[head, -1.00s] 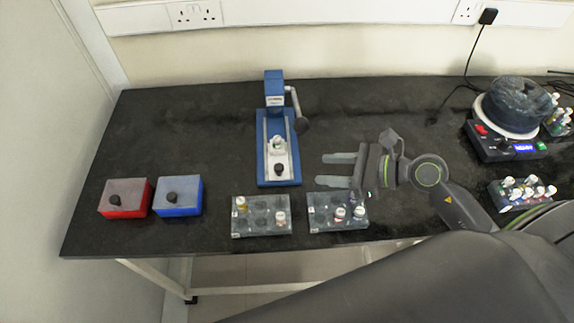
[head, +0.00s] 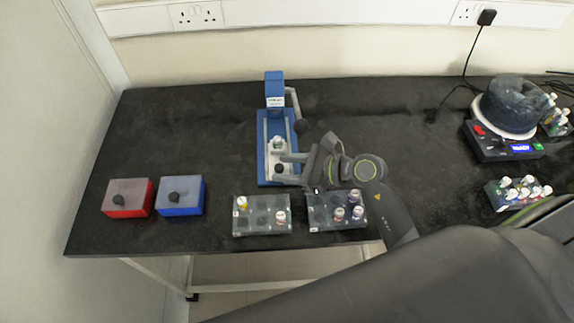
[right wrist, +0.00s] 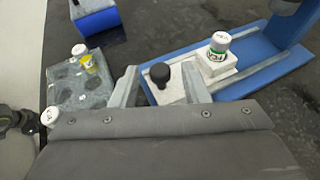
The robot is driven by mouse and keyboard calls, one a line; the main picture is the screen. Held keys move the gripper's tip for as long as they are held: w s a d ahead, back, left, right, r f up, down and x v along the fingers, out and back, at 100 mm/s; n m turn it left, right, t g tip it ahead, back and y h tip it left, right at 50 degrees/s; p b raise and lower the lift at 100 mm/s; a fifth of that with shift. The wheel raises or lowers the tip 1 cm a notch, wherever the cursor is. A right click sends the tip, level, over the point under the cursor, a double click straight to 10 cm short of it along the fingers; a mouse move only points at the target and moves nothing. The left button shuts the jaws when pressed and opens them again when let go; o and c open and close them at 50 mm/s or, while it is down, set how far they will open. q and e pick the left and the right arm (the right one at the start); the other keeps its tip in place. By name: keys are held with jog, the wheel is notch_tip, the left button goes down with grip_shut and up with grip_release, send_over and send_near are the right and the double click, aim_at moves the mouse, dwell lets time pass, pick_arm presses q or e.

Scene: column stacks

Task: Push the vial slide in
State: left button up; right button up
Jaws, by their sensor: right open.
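The white vial slide (head: 268,171) sits in the rails of a blue stand (head: 263,180), at its front end. A capped vial (head: 277,143) stands upright on the slide's block; its green label shows in the right wrist view (right wrist: 217,50). A black knob (right wrist: 160,73) stands on the slide's front part. My right gripper (head: 283,168) is open at the slide's front. In the right wrist view its two fingers lie on either side of the knob, with gaps; I cannot tell whether either touches. My left gripper is not in view.
Two vial racks (head: 240,230) (head: 315,222) stand close in front of the stand. Red (head: 128,212) and blue (head: 180,211) boxes with black knobs are at the left. A device with a round bowl (head: 505,140) is at the right.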

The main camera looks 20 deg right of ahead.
aim_at(285, 144)
grip_shut()
dwell(0.3)
jog(key=w+b, duration=0.1)
jog(key=w, duration=0.1)
jog(key=w+d+b, duration=0.1)
jog(key=w, duration=0.2)
jog(key=w+d+b, duration=0.1)
jog(key=w, duration=0.1)
jog(key=shift+w+f, duration=0.15)
jog(key=shift+w, duration=0.2)
jog(key=shift+w+d+b, duration=0.2)
jog(key=shift+w+b, duration=0.15)
jog(key=shift+w, duration=0.05)
jog(key=shift+r, duration=0.25)
